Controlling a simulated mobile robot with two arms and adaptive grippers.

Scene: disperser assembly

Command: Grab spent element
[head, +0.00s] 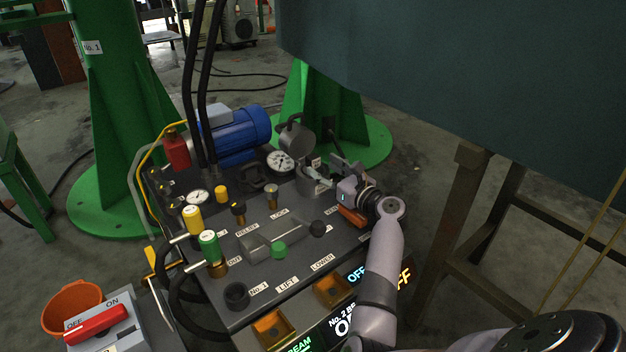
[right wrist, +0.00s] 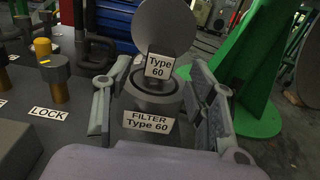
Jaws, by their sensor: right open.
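The spent element (right wrist: 160,66) shows a "Type 60" label and sticks up from the filter housing (right wrist: 150,106), which is labelled "FILTER Type 60". The round filter lid (right wrist: 166,24) stands open behind it. In the head view the lid (head: 294,141) also stands up, and the housing is partly hidden by my gripper. My right gripper (head: 323,168) is at the housing. In the right wrist view its fingers (right wrist: 158,72) are spread, one on each side of the housing and element. I cannot tell whether they touch. My left gripper is not in view.
The dark panel (head: 225,300) carries a pressure gauge (head: 280,161), a yellow-topped valve (head: 193,219), a green-topped valve (head: 209,245) and several knobs. A blue motor (head: 236,134) stands behind. A large dark tank (head: 470,80) overhangs at upper right. An orange bucket (head: 72,303) is at lower left.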

